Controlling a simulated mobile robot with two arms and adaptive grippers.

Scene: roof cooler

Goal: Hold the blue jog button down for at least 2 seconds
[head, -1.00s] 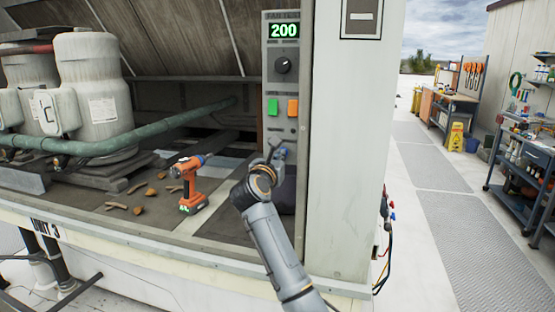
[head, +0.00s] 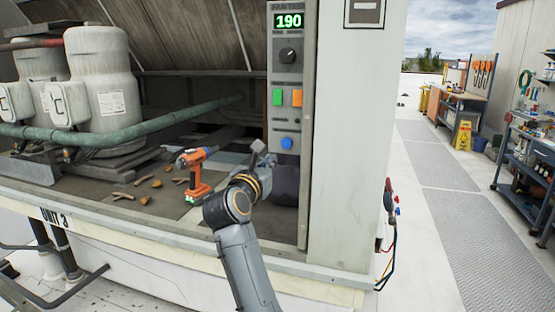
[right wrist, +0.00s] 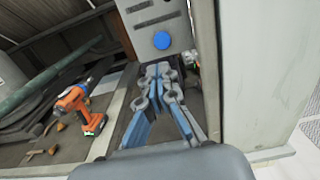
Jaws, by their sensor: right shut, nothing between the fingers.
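The blue jog button (head: 287,142) is the round button low on the grey control panel (head: 286,60). It also shows uncovered in the right wrist view (right wrist: 162,40). My right gripper (head: 262,156) is just left of and below the button in the head view, apart from it. In the right wrist view its fingers (right wrist: 160,72) are shut and empty, with their tips below the button. The panel's green display (head: 289,21) reads 190. My left gripper is out of view.
Green (head: 278,97) and orange (head: 296,98) buttons and a black knob (head: 289,55) sit above the blue button. An orange drill (head: 197,173) stands on the deck to the left. A pale cabinet wall (head: 352,150) is right of the panel.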

